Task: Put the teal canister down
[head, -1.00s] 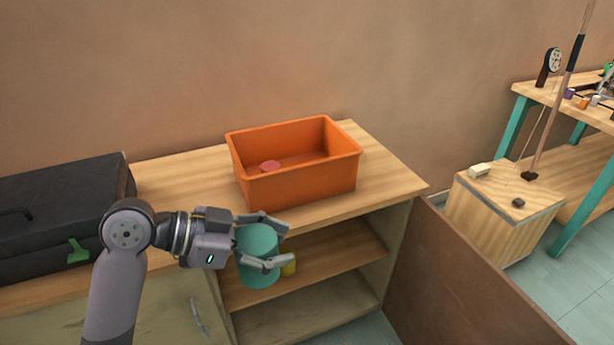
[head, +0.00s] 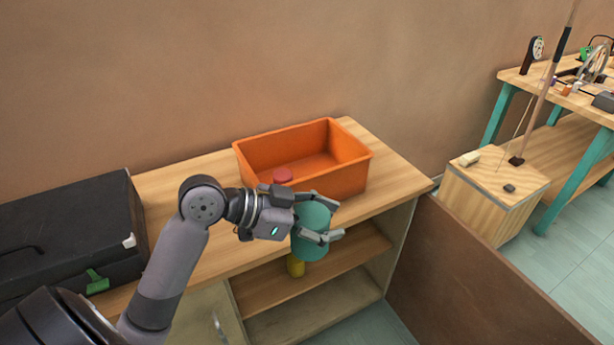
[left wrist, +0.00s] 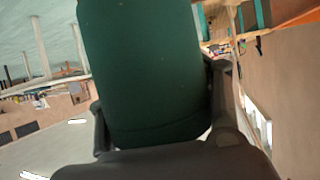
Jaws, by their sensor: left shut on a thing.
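The teal canister (head: 311,232) is in my left gripper (head: 326,220), whose fingers are shut around its sides. It is held in front of the orange bin, near the cabinet's front edge, and looks roughly upright. In the left wrist view the canister (left wrist: 145,70) fills the middle between the two dark fingers (left wrist: 158,125). I cannot tell exactly how high it is above the cabinet top. My right gripper is not in view.
A black case (head: 70,230) lies at the left. The cabinet top's right end is clear.

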